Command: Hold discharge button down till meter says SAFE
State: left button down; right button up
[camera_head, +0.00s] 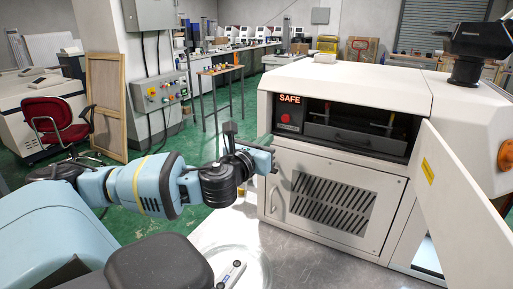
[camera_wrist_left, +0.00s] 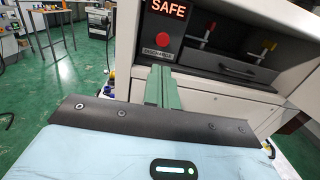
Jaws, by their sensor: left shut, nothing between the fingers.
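The meter (camera_head: 289,99) on the white machine's recessed panel reads SAFE in lit red letters; it also shows in the left wrist view (camera_wrist_left: 167,9). The round red discharge button (camera_head: 286,117) sits just below it, and in the left wrist view (camera_wrist_left: 163,40) a DISCHARGE label is under it. My left gripper (camera_wrist_left: 161,72) is shut and empty, with its fingertips below the button and apart from it in the picture. In the head view my left gripper (camera_head: 268,158) is at the machine's front left edge. My right gripper is not in view.
A dark drawer with a handle (camera_head: 352,139) fills the recess, with red and yellow handled clamps (camera_wrist_left: 204,33) behind it. A white door (camera_head: 455,205) stands open at right. A vented panel (camera_head: 333,204) is below. A red chair (camera_head: 52,125) stands far left.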

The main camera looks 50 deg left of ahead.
pick_arm(q)
jog(key=v, duration=0.3)
jog(key=shift+s+d+r+p, duration=0.1)
jog(key=shift+s+d+p, duration=0.05)
jog(key=shift+s+p, duration=0.2)
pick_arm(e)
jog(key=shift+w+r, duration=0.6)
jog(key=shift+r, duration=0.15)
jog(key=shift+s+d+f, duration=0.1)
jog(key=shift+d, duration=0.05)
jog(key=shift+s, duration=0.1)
